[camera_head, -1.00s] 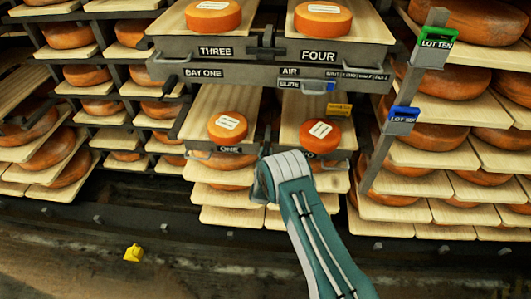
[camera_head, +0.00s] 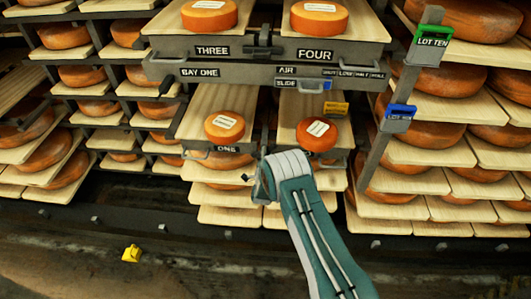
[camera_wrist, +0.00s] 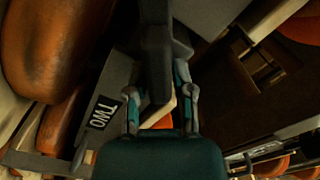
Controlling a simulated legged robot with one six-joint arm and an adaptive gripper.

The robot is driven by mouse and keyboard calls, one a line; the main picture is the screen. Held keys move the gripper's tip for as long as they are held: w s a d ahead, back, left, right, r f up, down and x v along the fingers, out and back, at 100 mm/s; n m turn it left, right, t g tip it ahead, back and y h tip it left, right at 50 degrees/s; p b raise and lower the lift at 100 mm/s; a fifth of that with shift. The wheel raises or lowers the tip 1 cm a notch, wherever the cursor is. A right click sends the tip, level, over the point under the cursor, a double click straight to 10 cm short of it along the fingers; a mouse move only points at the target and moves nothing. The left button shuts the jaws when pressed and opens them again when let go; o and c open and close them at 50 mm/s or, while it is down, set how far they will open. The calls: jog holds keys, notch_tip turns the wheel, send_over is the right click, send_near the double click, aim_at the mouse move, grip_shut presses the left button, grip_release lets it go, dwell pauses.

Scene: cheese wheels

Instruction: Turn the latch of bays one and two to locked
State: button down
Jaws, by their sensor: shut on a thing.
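The latch (camera_wrist: 157,62) of bays one and two shows in the wrist view as a dark grey bar between my fingers. My gripper (camera_wrist: 160,96) is shut on it, with one finger on each side. The TWO label (camera_wrist: 103,114) is beside the fingers in the wrist view. I cannot tell whether the latch is at locked.
Above are boards THREE (camera_head: 212,50) and FOUR (camera_head: 315,54) with their own latch (camera_head: 263,44), and the BAY ONE rail (camera_head: 200,72). Cheese wheels (camera_head: 225,127) and (camera_head: 317,134) lie on the lower boards. A post with a green LOT TEN tag (camera_head: 433,45) and a blue tag (camera_head: 399,118) stands right.

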jog(key=m, duration=0.4)
jog(key=shift+d+f, duration=0.2)
jog(key=shift+f, duration=0.2)
jog(key=shift+s+d+f+m, duration=0.1)
jog(key=shift+f+m, duration=0.05)
jog(key=shift+m, duration=0.65)
jog(key=shift+f+m, duration=0.15)
jog(key=shift+m, duration=0.65)
jog(key=shift+f, duration=0.1)
jog(key=c, duration=0.6)
grip_release()
jog(key=shift+o, duration=0.2)
